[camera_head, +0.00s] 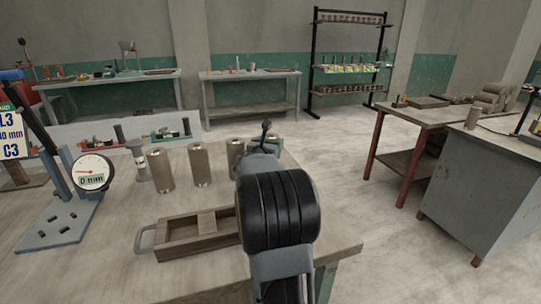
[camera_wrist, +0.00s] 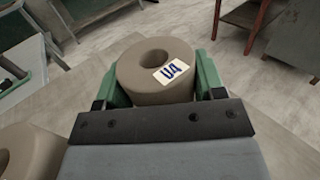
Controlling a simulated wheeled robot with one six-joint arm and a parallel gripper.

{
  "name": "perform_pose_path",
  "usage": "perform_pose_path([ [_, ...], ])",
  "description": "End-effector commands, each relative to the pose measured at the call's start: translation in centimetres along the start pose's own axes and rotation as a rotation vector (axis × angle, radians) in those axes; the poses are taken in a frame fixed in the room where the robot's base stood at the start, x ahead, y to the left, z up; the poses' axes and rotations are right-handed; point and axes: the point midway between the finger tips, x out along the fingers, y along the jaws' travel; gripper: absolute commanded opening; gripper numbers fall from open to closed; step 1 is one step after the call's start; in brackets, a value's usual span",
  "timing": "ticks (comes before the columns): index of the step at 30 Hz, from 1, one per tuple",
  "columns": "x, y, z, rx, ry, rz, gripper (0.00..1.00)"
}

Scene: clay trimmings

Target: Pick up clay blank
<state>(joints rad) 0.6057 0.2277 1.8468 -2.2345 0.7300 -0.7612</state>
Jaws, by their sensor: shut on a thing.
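In the wrist view, a brown-grey clay blank (camera_wrist: 137,83) with a round hole in its top and a white "U4" label sits between the green fingers of my gripper (camera_wrist: 162,75). The gripper is shut on its sides. Whether the blank still touches the table cannot be told. Another clay blank (camera_wrist: 32,148) shows at the lower left of the wrist view, apart from the gripper. In the head view, several upright clay blanks (camera_head: 160,171) stand in a row on the table (camera_head: 120,205). My arm hides the fingers and most of the held blank there.
An open wooden tray (camera_head: 178,253) with a handle lies at the table's front. A dial gauge (camera_head: 92,173) on a stand is at the left, near a sign (camera_head: 12,140). A grey cabinet (camera_head: 475,190) and a red-legged bench (camera_head: 425,117) stand right, beyond open floor.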

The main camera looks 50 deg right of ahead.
Motion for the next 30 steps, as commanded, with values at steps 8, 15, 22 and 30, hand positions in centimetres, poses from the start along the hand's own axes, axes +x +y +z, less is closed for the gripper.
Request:
perform_pose_path([
  [8,0.0,0.0,0.2,0.001,-0.004,0.0,0.2],
  [15,0.0,0.0,0.4,0.001,-0.004,0.0,0.2],
  [22,0.0,0.0,2.4,0.003,-0.006,-0.001,0.2],
  [30,-2.2,-1.1,6.5,0.004,-0.008,0.0,0.2],
])
